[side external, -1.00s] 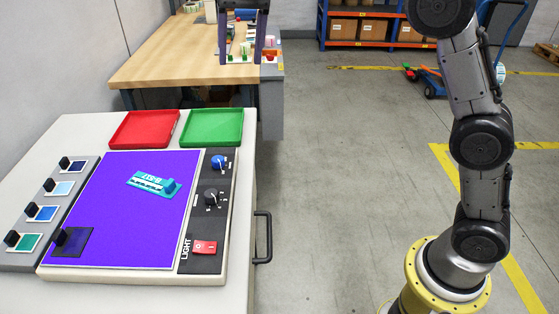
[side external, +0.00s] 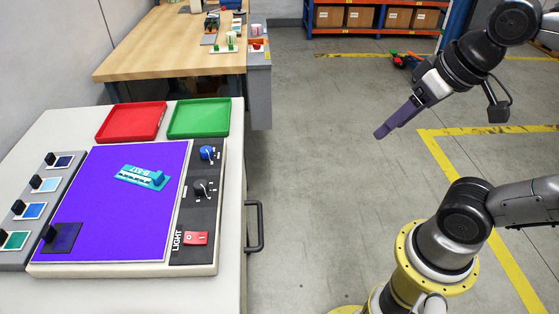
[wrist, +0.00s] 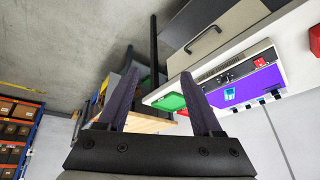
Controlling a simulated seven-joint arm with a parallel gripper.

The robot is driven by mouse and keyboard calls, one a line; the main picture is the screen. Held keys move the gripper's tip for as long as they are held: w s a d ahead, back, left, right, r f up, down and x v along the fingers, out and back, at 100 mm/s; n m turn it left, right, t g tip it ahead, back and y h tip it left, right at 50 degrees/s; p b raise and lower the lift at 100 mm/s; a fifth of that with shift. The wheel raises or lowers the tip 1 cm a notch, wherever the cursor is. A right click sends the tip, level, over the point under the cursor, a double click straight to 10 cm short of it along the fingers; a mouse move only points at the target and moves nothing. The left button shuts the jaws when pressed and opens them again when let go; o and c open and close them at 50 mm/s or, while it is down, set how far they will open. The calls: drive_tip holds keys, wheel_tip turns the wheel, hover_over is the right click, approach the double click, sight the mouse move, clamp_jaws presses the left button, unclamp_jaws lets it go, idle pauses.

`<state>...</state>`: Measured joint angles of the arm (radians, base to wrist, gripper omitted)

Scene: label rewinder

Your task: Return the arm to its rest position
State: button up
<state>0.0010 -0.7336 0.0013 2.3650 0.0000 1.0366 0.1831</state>
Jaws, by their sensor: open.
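My gripper (side external: 385,132) hangs in the air over the floor at the right in the side external view, well to the right of the white table. In that view its fingers overlap, pointing down and left. In the wrist view my gripper (wrist: 160,104) is open, its two purple fingers spread with nothing between them. My arm is folded back above its yellow base at the right.
The white table (side external: 232,185) carries a purple-lit panel (side external: 120,215) with a teal labelled piece (side external: 142,177), a red tray (side external: 131,122) and a green tray (side external: 200,118). A wooden bench (side external: 160,55) stands behind. Open floor surrounds my gripper.

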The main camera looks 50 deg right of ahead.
wheel_tip(320, 180, down, 4)
drive_tip(key=shift+s+r+n, duration=0.1)
drive_tip(key=shift+r+n, duration=0.05)
drive_tip(key=shift+n, duration=0.95)
